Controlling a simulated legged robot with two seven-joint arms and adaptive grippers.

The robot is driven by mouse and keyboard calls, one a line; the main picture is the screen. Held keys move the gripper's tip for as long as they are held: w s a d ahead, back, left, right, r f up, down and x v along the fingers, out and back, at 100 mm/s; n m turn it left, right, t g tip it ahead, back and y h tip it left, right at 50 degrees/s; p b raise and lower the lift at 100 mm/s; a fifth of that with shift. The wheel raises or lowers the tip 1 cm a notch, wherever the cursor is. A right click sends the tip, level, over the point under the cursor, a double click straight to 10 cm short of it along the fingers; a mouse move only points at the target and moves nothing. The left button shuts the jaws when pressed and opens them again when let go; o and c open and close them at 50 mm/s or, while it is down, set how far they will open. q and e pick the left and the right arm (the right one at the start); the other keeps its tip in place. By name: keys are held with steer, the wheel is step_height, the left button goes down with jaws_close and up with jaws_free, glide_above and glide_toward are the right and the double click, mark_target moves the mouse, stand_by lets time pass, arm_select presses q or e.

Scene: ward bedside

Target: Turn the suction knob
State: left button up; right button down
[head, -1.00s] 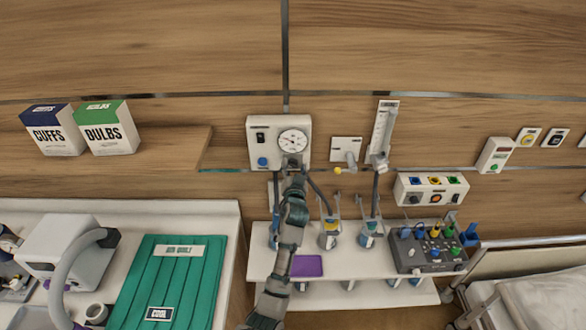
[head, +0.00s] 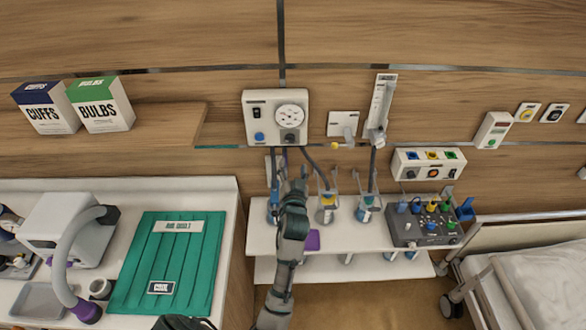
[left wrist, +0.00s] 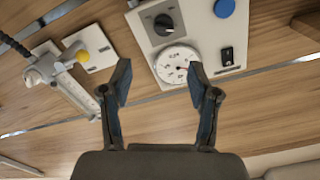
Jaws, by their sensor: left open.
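The white suction unit (head: 275,117) is fixed to the wall, with a round gauge (head: 291,117) on it. Its dark knob (head: 290,138) sits below the gauge and shows uncovered, also in the left wrist view (left wrist: 164,25), where its light mark is visible. My left gripper (head: 297,186) is below the unit in the head view, apart from the knob. In the left wrist view the left gripper (left wrist: 160,84) is open and empty, its fingers spread in front of the wall, with the gauge and knob beyond them. My right gripper is not seen.
A blue button (left wrist: 225,8) and black switch (left wrist: 227,57) share the unit's face. A flowmeter (head: 380,110) and wall outlet (head: 343,124) are to its right. Hoses hang below, above a white shelf (head: 345,240) holding jars and a grey device (head: 425,228).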

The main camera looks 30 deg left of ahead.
arm_select(q)
steer(key=m+t+h+b, duration=0.1)
steer(key=m+t+b, duration=0.2)
steer(key=t+b, duration=0.15)
glide_toward(289, 142)
steer(key=shift+t, duration=0.35)
steer(key=p+x, duration=0.1)
steer(key=x, duration=0.2)
steer(key=p+x, duration=0.1)
steer(key=x, duration=0.2)
steer(key=f+p+x, duration=0.1)
steer(key=x, duration=0.2)
steer(key=shift+w+a, duration=0.15)
steer(key=shift+w, duration=0.15)
